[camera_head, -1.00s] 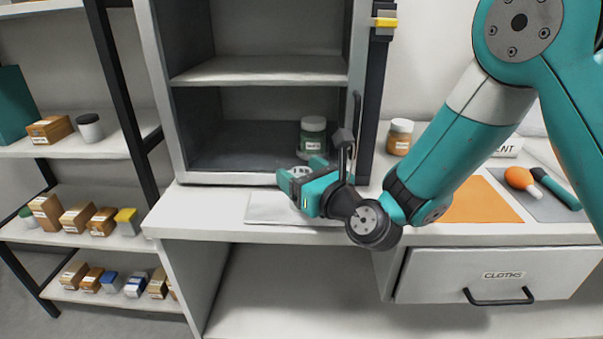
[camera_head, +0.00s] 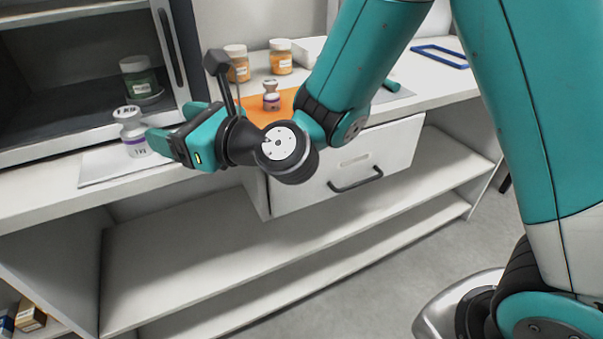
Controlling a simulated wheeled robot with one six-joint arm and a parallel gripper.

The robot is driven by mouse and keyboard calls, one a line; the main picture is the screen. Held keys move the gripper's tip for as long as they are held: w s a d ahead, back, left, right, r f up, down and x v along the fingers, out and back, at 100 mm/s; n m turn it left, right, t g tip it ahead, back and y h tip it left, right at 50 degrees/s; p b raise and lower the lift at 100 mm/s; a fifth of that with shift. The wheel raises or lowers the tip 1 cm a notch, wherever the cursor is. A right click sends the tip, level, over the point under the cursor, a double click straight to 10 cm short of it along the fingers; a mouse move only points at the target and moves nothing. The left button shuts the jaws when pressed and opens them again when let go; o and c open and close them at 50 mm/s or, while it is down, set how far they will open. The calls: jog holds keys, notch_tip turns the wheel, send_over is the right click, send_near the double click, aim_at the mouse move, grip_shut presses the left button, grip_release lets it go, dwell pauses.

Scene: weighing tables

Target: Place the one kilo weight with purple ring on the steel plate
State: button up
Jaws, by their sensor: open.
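A pale metal weight with a purple ring and a knob top (camera_head: 134,135), marked as a kilo, stands upright on the light steel plate (camera_head: 100,176) at the left of the counter. My gripper (camera_head: 163,128) is open, just right of this weight, with its fingers pointing at it. The near finger hides part of the weight's right side; I cannot tell whether they touch. A smaller weight with a purplish ring (camera_head: 271,97) stands on the orange mat (camera_head: 257,112), behind my wrist.
An open cabinet with a green-labelled jar (camera_head: 138,78) is at the left. A blue frame (camera_head: 440,55) lies at the right. A closed drawer (camera_head: 350,165) is below the counter.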

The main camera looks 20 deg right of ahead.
jog(key=s+d+n+g+h, duration=0.2)
jog(key=s+d+n+g, duration=0.2)
jog(key=s+n, duration=0.3)
jog(key=s+d+n+g+h, duration=0.3)
jog(key=s+d+n, duration=0.3)
jog(key=n, duration=0.9)
jog(key=s+d+f+n+g+h, duration=0.1)
jog(key=s+d+n+g+h, duration=0.2)
jog(key=s+d+n+g, duration=0.2)
jog(key=s+n, duration=0.3)
jog(key=n, duration=0.3)
jog(key=shift+s+n+g, duration=0.3)
jog(key=shift+s+n, duration=0.1)
jog(key=shift+d, duration=0.1)
notch_tip(320, 180, up, 16)
jog(key=p, duration=1.6)
jog(key=shift+f, duration=0.1)
